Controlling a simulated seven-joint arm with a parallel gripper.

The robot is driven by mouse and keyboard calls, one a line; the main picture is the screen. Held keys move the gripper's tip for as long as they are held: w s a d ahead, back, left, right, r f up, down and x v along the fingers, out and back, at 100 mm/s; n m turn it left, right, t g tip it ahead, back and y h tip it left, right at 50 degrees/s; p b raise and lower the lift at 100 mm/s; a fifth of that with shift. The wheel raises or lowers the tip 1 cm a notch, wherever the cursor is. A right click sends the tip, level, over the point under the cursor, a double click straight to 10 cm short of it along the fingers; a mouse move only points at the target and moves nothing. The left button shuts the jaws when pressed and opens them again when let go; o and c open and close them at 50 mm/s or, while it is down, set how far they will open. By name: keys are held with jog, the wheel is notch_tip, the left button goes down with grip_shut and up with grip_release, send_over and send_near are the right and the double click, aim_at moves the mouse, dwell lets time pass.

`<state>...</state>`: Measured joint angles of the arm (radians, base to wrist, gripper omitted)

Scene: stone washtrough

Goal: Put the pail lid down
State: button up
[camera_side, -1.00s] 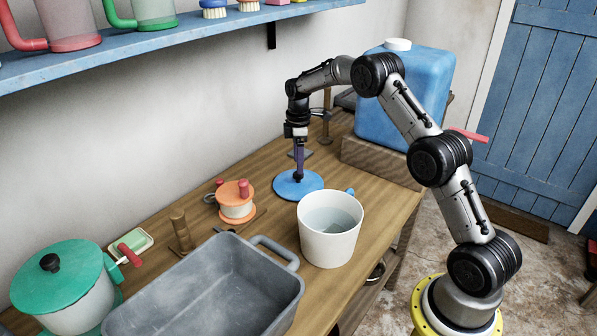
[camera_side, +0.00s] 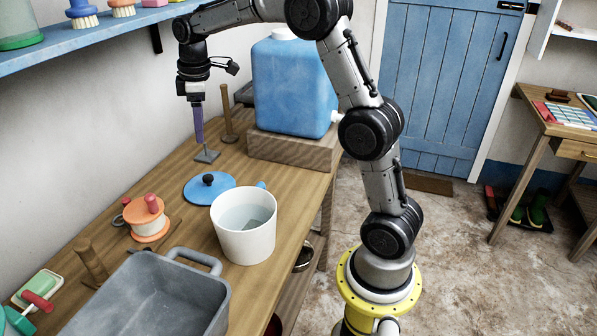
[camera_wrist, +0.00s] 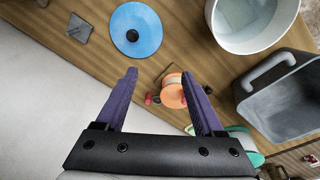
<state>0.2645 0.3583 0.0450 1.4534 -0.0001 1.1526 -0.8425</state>
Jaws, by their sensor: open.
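The blue pail lid (camera_side: 223,187) with its black knob lies flat on the wooden bench, just behind and left of the white pail. It also shows in the wrist view (camera_wrist: 146,20), beyond my fingertips. The white pail (camera_side: 243,240) stands upright and open with water in it; part of it shows at the top of the wrist view (camera_wrist: 245,42). My gripper (camera_side: 199,140) is raised above the bench, behind and left of the lid and clear of it. In the wrist view its purple fingers (camera_wrist: 160,80) are spread apart with nothing between them.
A grey trough (camera_side: 150,295) stands at the front of the bench. An orange-and-cream reel (camera_side: 148,222) sits left of the lid. A blue water container (camera_side: 290,88) rests on a wooden block (camera_side: 290,150) at the back. An upright peg (camera_side: 228,115) stands near my gripper.

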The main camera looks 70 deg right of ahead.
jog(key=s+a+r+m+t, duration=0.1)
jog(key=s+a+r, duration=0.15)
jog(key=s, duration=0.45)
jog(key=s+a+r+m+t, duration=0.1)
jog(key=s+a+m, duration=0.1)
jog(key=s+a, duration=0.35)
jog(key=s+a+r+m+t, duration=0.1)
jog(key=s+a+r, duration=0.1)
jog(key=s, duration=0.6)
jog(key=s+a+f+m+t, duration=0.1)
jog(key=s+f, duration=0.3)
jog(key=s, duration=0.5)
jog(key=shift+s+a+m, duration=0.2)
jog(key=shift+a+m, duration=0.55)
jog(key=shift+m, duration=0.05)
jog(key=shift+f, duration=0.1)
